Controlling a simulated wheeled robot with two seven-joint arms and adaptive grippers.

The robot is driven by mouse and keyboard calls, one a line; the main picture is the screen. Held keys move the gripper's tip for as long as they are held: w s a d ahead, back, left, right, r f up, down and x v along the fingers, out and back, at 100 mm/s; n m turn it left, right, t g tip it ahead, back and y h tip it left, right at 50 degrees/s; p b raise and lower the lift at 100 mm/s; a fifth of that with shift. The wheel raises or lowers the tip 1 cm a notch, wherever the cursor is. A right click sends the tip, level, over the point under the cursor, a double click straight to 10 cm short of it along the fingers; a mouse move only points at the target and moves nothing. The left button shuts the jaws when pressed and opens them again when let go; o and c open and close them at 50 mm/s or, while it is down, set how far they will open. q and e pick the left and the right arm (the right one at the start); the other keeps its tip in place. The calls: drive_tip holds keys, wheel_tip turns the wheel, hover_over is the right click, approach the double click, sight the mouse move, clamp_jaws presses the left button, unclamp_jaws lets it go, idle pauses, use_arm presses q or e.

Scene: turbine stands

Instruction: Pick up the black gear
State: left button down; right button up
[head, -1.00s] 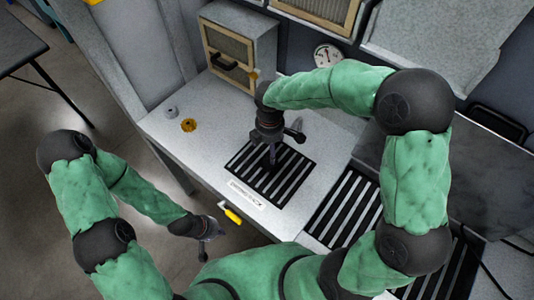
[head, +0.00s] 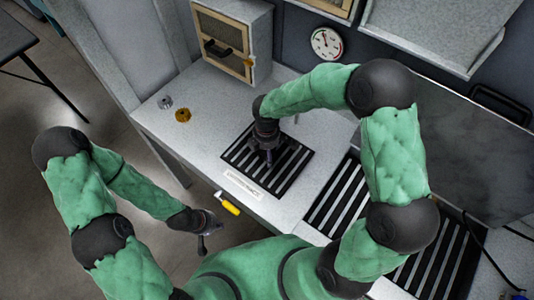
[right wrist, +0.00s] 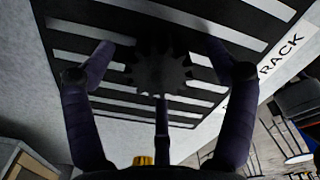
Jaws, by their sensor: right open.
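The black gear (right wrist: 160,72) lies over the black-and-white striped rack (right wrist: 75,45) in the right wrist view. It sits between the two spread fingers of my right gripper (head: 268,160), with a gap on each side. A dark rod below it partly covers its near edge. In the head view my right gripper points down over the middle of the rack (head: 300,170) and hides the gear. My left gripper (head: 207,232) hangs in front of the table, away from the rack, and its fingers are too small to read.
A gold gear (head: 183,115) and a grey part (head: 165,102) stand on the table at the left. A cabinet (head: 235,40) stands behind them. A yellow-handled tool (head: 228,204) is at the front edge. Another striped rack (head: 335,200) is at the right.

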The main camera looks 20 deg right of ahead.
clamp_jaws()
drive_tip(key=shift+s+r+p, duration=0.15)
drive_tip(key=shift+r+p, duration=0.15)
drive_tip(key=shift+r, duration=0.8)
drive_tip(key=shift+s+r+p, duration=0.1)
drive_tip(key=shift+r+p, duration=0.2)
drive_tip(key=shift+r, duration=0.8)
drive_tip(key=s+r+p, duration=0.1)
drive_tip(key=s+r, duration=0.3)
drive_tip(key=s, duration=0.2)
drive_tip(key=s+a+r+p, duration=0.1)
drive_tip(key=s+r+p, duration=0.1)
drive_tip(key=s+r, duration=0.2)
drive_tip(key=s, duration=0.3)
drive_tip(key=shift+s+a+r, duration=0.15)
drive_tip(key=shift+a+r, duration=0.15)
drive_tip(key=shift+r, duration=0.1)
